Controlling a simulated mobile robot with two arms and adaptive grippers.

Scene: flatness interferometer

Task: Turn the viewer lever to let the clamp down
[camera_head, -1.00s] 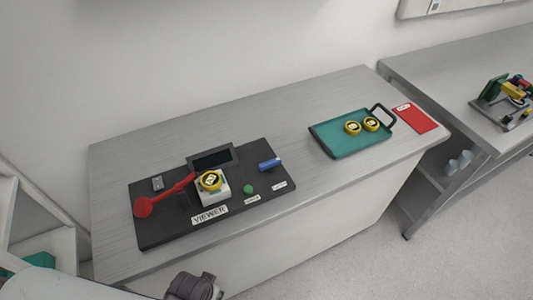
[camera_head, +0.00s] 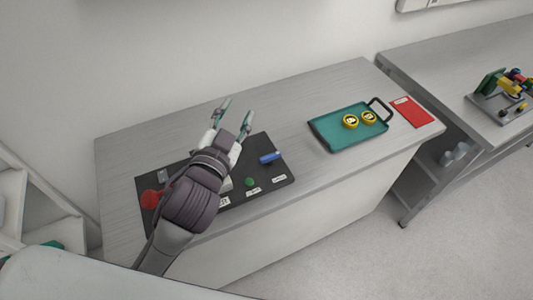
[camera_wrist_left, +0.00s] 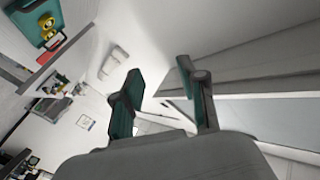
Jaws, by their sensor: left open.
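The black viewer board (camera_head: 277,180) lies on the grey bench, largely covered by my left arm in the head view. The round red knob of the lever (camera_head: 149,199) shows at the board's left end; the rest of the lever is hidden. A sliver of the white viewer block (camera_head: 227,184) shows beside my wrist; the clamp and yellow disc there are hidden. My left gripper (camera_head: 234,111) is open and empty, with fingers pointing away above the board's back side. Its two fingers also show in the left wrist view (camera_wrist_left: 160,90). My right gripper is not in view.
A green button (camera_head: 250,182) and a blue handle (camera_head: 270,157) sit on the board's right part. A teal tray (camera_head: 335,137) holds two yellow discs (camera_head: 359,119), with a red card (camera_head: 412,112) beside it. The bench between board and tray is clear.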

